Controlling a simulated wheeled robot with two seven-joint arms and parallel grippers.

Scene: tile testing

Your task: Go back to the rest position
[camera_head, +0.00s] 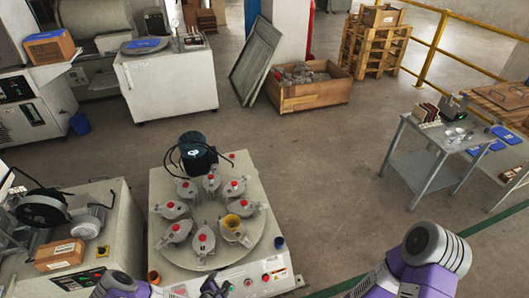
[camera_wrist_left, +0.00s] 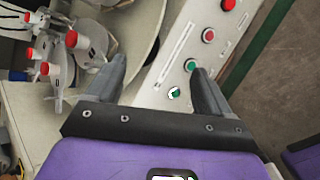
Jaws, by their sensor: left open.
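My left gripper (camera_head: 213,288) is low in the head view, in front of the round-table machine (camera_head: 162,196). In the left wrist view its two dark fingers (camera_wrist_left: 158,85) are apart with nothing between them. Behind them is the machine's control panel (camera_wrist_left: 193,58) with red and green buttons. I cannot tell the exact gap between the fingers and the panel. My right arm (camera_head: 425,262) shows at the lower right, but its gripper is not in view.
A grey work table (camera_head: 393,163) stands right. A wooden crate (camera_head: 310,94) and pallets (camera_head: 371,48) stand behind. The floor (camera_head: 330,170) between is clear.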

